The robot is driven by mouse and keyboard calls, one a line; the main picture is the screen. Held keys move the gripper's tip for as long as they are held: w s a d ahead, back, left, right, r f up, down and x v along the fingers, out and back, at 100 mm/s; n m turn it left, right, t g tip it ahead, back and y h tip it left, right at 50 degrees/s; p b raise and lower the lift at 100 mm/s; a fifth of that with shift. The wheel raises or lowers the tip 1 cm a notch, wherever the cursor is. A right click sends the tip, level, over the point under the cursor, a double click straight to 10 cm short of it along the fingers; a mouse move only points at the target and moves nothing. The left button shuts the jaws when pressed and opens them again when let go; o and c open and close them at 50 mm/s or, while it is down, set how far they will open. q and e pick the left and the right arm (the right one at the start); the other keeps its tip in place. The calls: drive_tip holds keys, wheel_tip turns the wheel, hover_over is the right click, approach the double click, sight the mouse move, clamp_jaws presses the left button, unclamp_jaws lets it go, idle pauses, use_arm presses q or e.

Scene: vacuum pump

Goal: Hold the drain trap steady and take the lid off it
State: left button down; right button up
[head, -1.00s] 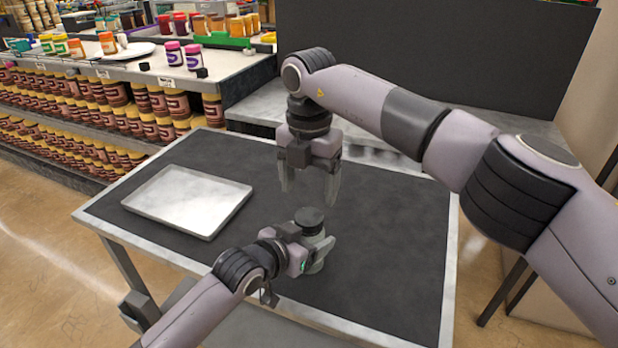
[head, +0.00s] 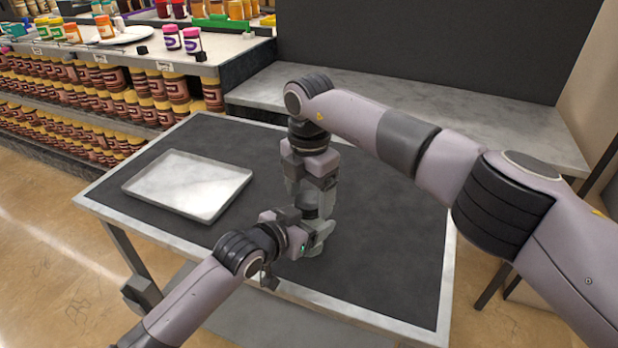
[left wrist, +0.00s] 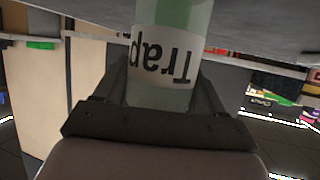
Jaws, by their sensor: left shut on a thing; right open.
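The drain trap (head: 317,248) stands on the dark table top in the head view, partly hidden by my grippers. In the left wrist view the trap (left wrist: 165,60) is a clear cylinder with a white "Trap" label and green inside, seen upside down. My left gripper (head: 318,236) is shut on the trap's body, with fingers on both sides of it. The dark lid (head: 310,207) is on top of the trap, largely hidden. My right gripper (head: 311,200) points down from above, open, with its fingers around the lid; whether they touch it I cannot tell.
A silver tray (head: 188,184) lies on the left of the table (head: 385,215). The table's right side is clear. Behind it is a grey counter (head: 400,95), and shelves of jars (head: 100,105) stand at the back left.

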drive_tip(key=shift+f, duration=0.25)
drive_tip(key=c, duration=1.1)
drive_tip(key=n, duration=1)
drive_tip(key=o, duration=1.2)
drive_tip(key=shift+c, duration=0.2)
